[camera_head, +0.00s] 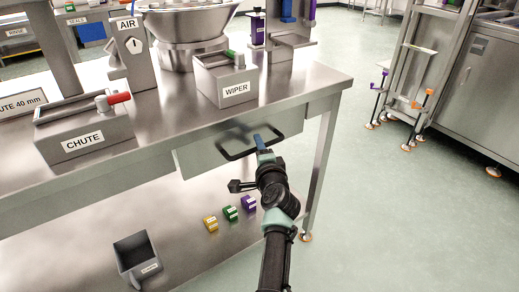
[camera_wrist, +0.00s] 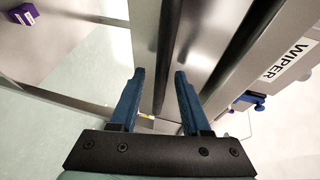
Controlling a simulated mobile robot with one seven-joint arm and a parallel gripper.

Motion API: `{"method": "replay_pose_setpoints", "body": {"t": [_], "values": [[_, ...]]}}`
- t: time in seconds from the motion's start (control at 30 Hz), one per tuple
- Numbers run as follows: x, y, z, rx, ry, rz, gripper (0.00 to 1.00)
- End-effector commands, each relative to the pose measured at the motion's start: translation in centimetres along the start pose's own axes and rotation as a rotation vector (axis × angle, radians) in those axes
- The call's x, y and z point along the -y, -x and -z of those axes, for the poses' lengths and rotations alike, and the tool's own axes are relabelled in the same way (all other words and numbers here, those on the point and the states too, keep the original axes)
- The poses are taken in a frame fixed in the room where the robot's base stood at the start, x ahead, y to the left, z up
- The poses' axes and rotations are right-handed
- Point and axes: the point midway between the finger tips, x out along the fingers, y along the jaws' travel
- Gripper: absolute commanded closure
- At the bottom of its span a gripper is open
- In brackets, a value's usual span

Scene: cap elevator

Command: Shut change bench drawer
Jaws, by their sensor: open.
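The bench drawer (camera_head: 205,152) is a grey metal front under the bench top, with a black bar handle (camera_head: 236,155). How far it stands out from the bench is hard to tell. My gripper (camera_head: 262,142) is at the right part of the handle. In the wrist view, my gripper (camera_wrist: 160,92) has its two blue fingers apart, and the dark handle bar (camera_wrist: 168,45) runs between them. The grey drawer front (camera_wrist: 207,35) lies just right of the bar. I cannot tell whether either finger touches the handle.
The steel bench top (camera_head: 165,120) carries the CHUTE box (camera_head: 82,137) and the WIPER box (camera_head: 228,82). Small coloured blocks (camera_head: 230,212) and a grey scoop-like bin (camera_head: 135,255) are on the lower shelf. A bench leg (camera_head: 322,165) stands right of my gripper.

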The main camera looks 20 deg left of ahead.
Motion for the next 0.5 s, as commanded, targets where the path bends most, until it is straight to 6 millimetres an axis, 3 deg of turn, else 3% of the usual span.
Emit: {"method": "replay_pose_setpoints", "body": {"t": [0.27,0.5], "values": [[0.2,1.7,0.0,0.000,-0.002,-0.001,0.53],[0.2,5.6,0.0,-0.001,-0.001,-0.001,0.53]]}}
